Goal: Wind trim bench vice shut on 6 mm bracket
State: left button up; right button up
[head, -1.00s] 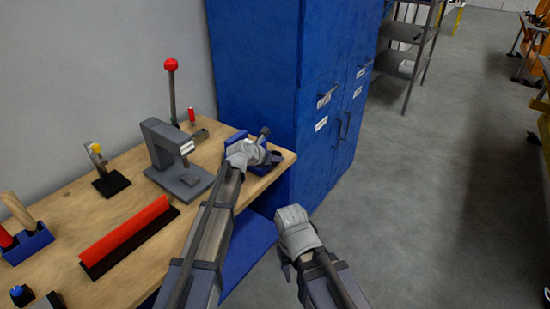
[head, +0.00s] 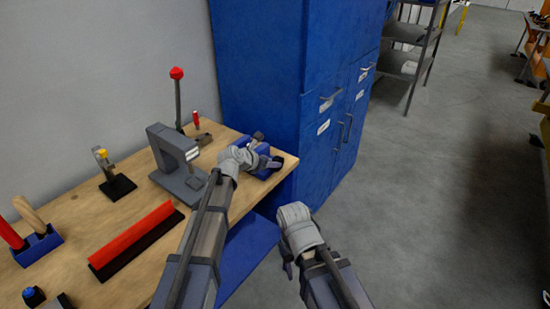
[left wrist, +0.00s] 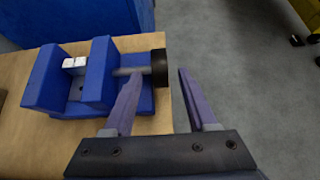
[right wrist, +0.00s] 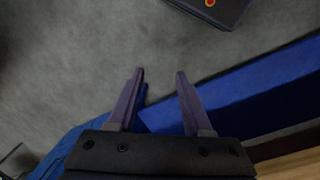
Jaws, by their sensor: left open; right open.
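The blue bench vice (head: 267,172) sits at the bench's right end near the blue cabinet, partly hidden by my left gripper in the head view. My right gripper (right wrist: 160,75) is open and empty, off the bench's front.
The wooden bench (head: 135,205) also carries a grey press-like tool (head: 172,160), a red-handled lever (head: 178,100), a red-and-black bar (head: 135,240) and a blue tool holder (head: 38,247). A blue cabinet (head: 265,70) stands close behind the vice.

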pick_arm(q)
jog(key=shift+v, duration=0.9)
pick_arm(e)
jog(key=shift+r, duration=0.5)
jog(key=shift+o, duration=0.4)
